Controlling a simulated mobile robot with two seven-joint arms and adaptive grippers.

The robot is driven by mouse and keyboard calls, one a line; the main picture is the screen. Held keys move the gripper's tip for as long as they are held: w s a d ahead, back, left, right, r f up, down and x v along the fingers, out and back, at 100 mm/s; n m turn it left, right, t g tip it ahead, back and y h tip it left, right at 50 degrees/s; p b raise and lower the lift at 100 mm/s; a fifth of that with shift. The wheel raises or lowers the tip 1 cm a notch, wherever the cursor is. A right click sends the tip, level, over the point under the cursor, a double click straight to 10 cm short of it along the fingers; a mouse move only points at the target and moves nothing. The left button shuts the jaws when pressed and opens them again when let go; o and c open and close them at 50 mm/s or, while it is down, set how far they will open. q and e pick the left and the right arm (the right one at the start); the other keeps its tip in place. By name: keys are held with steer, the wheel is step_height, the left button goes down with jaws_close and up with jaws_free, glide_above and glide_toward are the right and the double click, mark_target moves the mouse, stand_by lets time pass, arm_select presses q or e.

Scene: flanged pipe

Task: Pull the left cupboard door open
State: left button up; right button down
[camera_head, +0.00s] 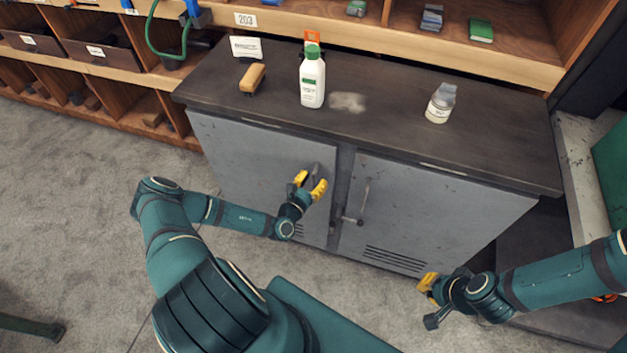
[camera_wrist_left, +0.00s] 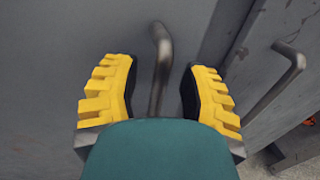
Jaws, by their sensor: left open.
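The left cupboard door (camera_head: 245,165) is a grey metal panel on the left half of the cabinet and looks shut. My left gripper (camera_head: 311,184) is open in front of its right edge. In the left wrist view, the left door's bar handle (camera_wrist_left: 158,75) stands between the two yellow fingers of my left gripper (camera_wrist_left: 158,92), with a gap on each side. The handle's lower end is hidden behind the gripper body. My right gripper (camera_head: 430,300) hangs low before the right door (camera_head: 415,210); its jaw opening is unclear.
The right door's handle (camera_wrist_left: 278,85) stands close to the right of my left gripper. The dark cabinet top (camera_head: 390,125) holds a white bottle (camera_head: 312,82), a brush (camera_head: 252,78) and a small jar (camera_head: 440,104). Grey floor (camera_head: 70,200) lies clear at the left.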

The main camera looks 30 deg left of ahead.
arm_select(q)
jaws_close()
steer(key=shift+s, duration=0.15)
